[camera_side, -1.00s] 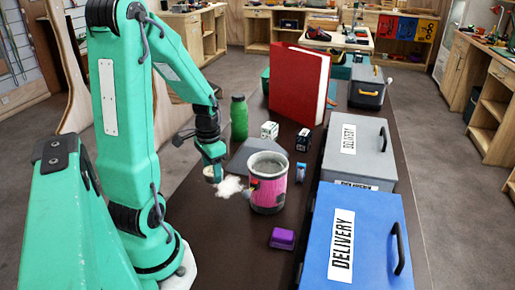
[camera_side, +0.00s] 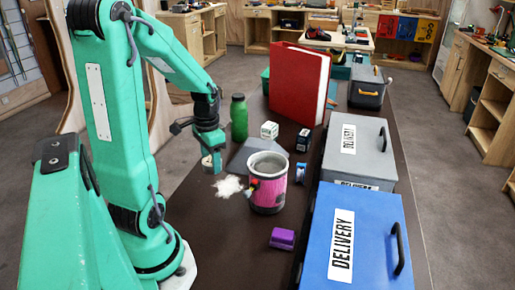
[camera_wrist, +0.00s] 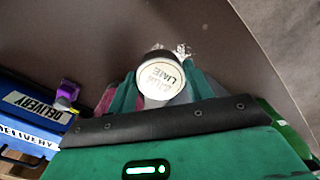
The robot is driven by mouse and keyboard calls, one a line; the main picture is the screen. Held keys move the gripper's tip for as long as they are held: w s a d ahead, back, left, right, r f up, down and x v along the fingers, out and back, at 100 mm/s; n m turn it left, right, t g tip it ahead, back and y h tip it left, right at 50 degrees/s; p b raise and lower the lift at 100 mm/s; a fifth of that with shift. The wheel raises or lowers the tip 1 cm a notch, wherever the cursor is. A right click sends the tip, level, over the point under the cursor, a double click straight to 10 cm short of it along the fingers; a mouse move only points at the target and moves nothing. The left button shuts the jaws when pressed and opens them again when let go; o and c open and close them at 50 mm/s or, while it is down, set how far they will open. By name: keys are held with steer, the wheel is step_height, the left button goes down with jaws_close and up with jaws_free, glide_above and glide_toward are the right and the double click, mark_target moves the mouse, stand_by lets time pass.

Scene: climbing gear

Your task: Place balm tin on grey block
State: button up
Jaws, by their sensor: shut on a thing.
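The balm tin (camera_wrist: 161,76), round and pale with dark lettering on its lid, sits between the fingers of my gripper (camera_wrist: 160,90) in the wrist view. In the side view my gripper (camera_side: 211,160) is shut on it, and only a small pale part of the tin (camera_side: 207,162) shows. They are held above the table, left of the grey block and behind the white powder patch. The grey block (camera_side: 240,156) is a low, flat dark-grey slab, partly hidden behind the pink mug.
A pink mug (camera_side: 268,190) stands in front of the block, beside white powder (camera_side: 228,187). A red book (camera_side: 298,85), a purple item (camera_side: 282,238) and a blue delivery box (camera_side: 375,235) are nearby.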

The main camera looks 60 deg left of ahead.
steer(key=shift+w, duration=0.1)
steer(key=w+d+r, duration=0.1)
steer(key=w+r, duration=0.2)
steer(key=w, duration=0.3)
steer(key=w+d+r, duration=0.1)
steer(key=w+r, duration=0.2)
steer(key=w, duration=0.4)
steer(key=w+d+r+m, duration=0.1)
steer(key=w+r, duration=0.2)
steer(key=w, duration=0.4)
steer(key=shift+w+r, duration=0.2)
steer(key=shift+r, duration=0.2)
glide_above(258, 143)
step_height(258, 143, down, 7)
steer(key=shift+a, duration=0.15)
steer(key=shift+f, duration=2.05)
